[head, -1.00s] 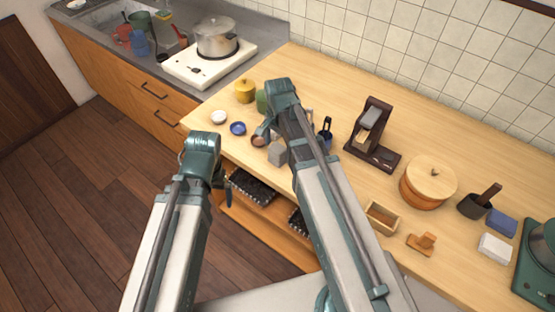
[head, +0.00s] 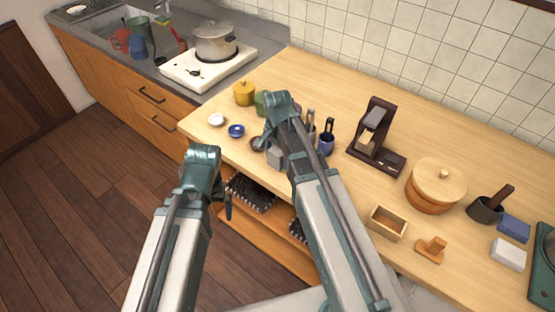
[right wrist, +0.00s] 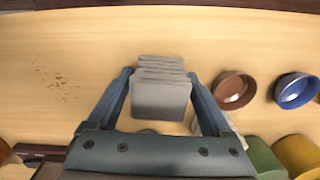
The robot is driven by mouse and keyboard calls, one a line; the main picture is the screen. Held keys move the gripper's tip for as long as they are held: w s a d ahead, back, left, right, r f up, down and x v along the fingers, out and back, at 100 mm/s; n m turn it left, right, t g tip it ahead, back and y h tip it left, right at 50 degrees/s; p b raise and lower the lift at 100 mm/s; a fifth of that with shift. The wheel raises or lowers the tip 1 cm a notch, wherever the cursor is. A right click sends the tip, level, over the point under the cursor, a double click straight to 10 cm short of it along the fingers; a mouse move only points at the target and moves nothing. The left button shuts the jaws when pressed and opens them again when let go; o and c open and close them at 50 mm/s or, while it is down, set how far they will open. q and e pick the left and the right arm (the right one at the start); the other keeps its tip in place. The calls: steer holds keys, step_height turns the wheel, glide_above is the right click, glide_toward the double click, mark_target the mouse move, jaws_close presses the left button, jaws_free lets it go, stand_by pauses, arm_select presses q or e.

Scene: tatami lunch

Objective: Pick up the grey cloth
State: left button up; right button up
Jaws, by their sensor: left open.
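The grey cloth (right wrist: 161,98) looks like a small layered grey stack on the wooden counter. It also shows in the head view (head: 275,158), near the counter's front edge, partly hidden by my right arm. My right gripper (right wrist: 160,73) has its two fingers apart, one on each side of the cloth, with narrow gaps showing. In the head view my right gripper (head: 266,136) is just above the cloth. My left gripper (head: 226,201) is open and empty, off the counter's front edge.
A brown bowl (right wrist: 234,90) and a blue bowl (right wrist: 296,91) stand beside the cloth. Green (right wrist: 263,158) and yellow (head: 244,93) pots are behind. A blue utensil holder (head: 326,144) is right of my right arm. Crumbs (right wrist: 57,78) lie on clear counter.

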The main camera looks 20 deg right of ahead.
steer(key=c, duration=1)
arm_select(q)
steer(key=shift+r, duration=0.15)
arm_select(e)
steer(key=shift+r, duration=0.1)
